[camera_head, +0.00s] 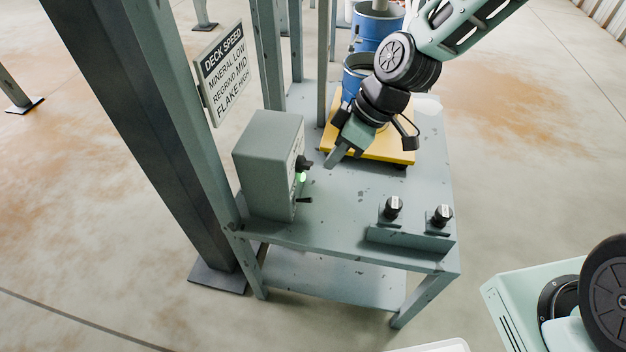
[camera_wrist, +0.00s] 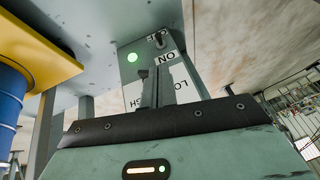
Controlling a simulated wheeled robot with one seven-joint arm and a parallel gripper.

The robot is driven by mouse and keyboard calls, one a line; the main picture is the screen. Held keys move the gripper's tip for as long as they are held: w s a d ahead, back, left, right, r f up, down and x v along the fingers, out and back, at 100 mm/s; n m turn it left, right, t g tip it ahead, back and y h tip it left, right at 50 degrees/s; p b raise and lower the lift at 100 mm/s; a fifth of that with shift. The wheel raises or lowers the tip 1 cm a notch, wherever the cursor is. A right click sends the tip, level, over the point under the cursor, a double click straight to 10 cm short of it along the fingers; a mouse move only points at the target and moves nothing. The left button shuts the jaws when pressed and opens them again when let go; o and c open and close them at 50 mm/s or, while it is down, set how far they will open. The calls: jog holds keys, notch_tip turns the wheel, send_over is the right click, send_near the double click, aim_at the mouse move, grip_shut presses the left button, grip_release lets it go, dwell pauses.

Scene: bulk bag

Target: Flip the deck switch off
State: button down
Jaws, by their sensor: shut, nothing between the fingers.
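A grey control box (camera_head: 268,165) stands at the left of the metal table. Its right-hand face carries a black knob (camera_head: 303,163), a lit green lamp (camera_head: 301,177) and, lowest, a small dark toggle switch (camera_head: 305,200) that sticks out to the right. In the wrist view the toggle (camera_wrist: 158,40) sits between OFF and ON lettering, and the lamp (camera_wrist: 132,57) glows green. I cannot tell its exact tilt. My gripper (camera_head: 333,160) is shut and empty, a little right of the box face, above the toggle's level and apart from it. Its fingers (camera_wrist: 158,72) hide part of the lettered panel.
A yellow platform (camera_head: 402,148) with a blue container (camera_head: 356,68) stands behind my gripper. Two black knobs (camera_head: 393,207) (camera_head: 440,215) sit on a bracket at the table's front right. A deck speed sign (camera_head: 223,72) and a thick post flank the box. The tabletop between is clear.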

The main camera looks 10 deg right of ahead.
aim_at(303, 200)
jog(key=b+x, duration=0.2)
jog(key=x, duration=0.8)
jog(key=shift+b, duration=0.4)
jog(key=shift+w, duration=0.1)
